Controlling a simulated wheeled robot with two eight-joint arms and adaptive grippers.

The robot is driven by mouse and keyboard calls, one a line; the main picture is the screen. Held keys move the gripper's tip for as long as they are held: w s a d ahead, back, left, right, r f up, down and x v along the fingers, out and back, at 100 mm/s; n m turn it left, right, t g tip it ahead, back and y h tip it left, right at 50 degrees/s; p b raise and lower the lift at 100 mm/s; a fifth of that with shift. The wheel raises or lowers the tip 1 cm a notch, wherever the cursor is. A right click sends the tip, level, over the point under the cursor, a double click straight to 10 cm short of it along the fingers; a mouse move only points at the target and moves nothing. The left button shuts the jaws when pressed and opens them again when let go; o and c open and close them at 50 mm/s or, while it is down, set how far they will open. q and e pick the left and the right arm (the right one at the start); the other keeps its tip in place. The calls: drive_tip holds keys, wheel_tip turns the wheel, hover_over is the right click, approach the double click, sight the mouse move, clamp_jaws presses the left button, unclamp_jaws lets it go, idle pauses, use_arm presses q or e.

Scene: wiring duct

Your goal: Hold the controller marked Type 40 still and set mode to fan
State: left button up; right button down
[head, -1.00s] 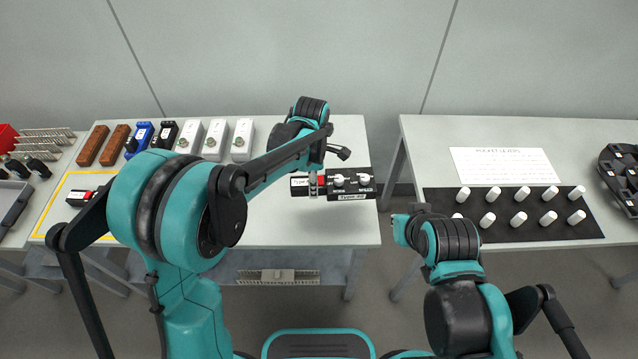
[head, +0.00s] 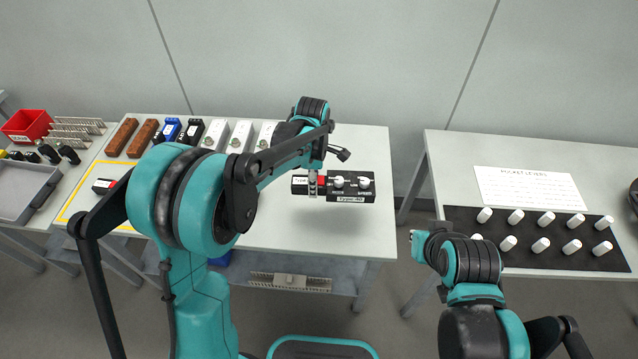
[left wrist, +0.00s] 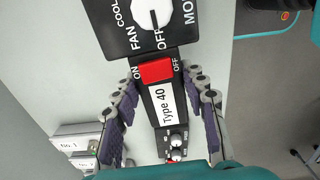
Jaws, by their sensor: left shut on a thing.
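The Type 40 controller (head: 363,192) is a black box with two white knobs, a red switch and a narrow labelled end at its left. My left gripper (head: 313,186) is shut on that narrow end. In the left wrist view its fingers lie on both sides of the Type 40 label (left wrist: 168,104), below the red ON/OFF switch (left wrist: 156,71). The white mode knob (left wrist: 151,10) shows at the top, its mark toward OFF, with FAN printed beside it. The second knob is out of that view. My right gripper (head: 416,240) is apart from the controller, at right; its fingers are unclear.
Brown blocks and blue, black and white units line the table's (head: 350,235) back left. A small unit (head: 103,186) lies in a yellow outline. The right table has a black mat (head: 465,217) with several white levers and a printed sheet (head: 528,189). A gap separates both tables.

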sight(314, 209)
use_arm(q)
drive_tip(key=shift+a+f, duration=0.1)
drive_tip(key=shift+a, duration=0.05)
idle(0.3)
drive_tip(key=shift+f+b, duration=3.95)
drive_tip(key=shift+f, duration=1.35)
drive_tip(key=o, duration=0.7)
drive_tip(key=shift+f, duration=0.1)
drive_tip(key=shift+c, duration=0.2)
drive_tip(key=c, duration=0.7)
drive_tip(key=shift+c, duration=0.2)
